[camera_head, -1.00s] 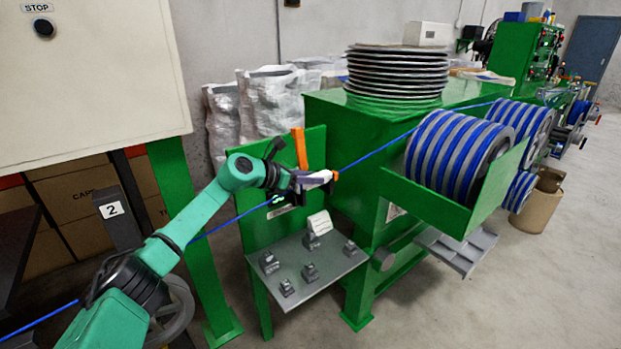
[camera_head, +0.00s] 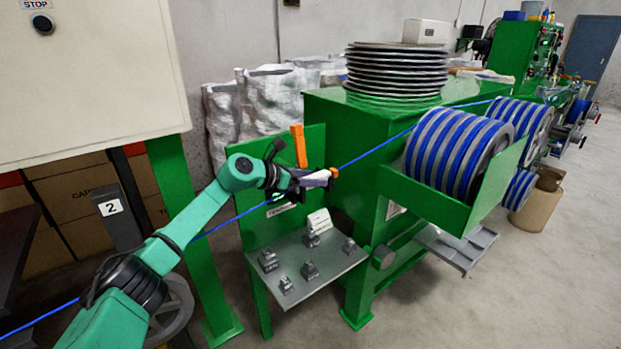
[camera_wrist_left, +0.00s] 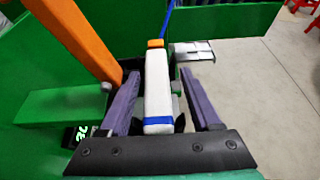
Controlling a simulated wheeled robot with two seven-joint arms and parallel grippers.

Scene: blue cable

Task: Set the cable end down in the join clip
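A white block with an orange end (camera_wrist_left: 157,85) and a blue band at its near end lies between my left gripper's fingers. It looks like the join clip. In the head view the white block (camera_head: 317,179) sits by the green panel. The blue cable (camera_head: 375,149) runs taut from the spools to its orange end. Another stretch of blue cable (camera_head: 228,222) passes behind my left arm from the lower left. My left gripper (camera_wrist_left: 160,92) is open, with a gap on each side of the block. It also shows in the head view (camera_head: 312,181). My right gripper is not in view.
An orange upright bar (camera_head: 299,147) stands close to the left gripper, by the green panel (camera_head: 246,220). A grey shelf (camera_head: 325,278) with several small grey fixtures lies below. Striped blue spools (camera_head: 445,150) stand at the right in a green frame.

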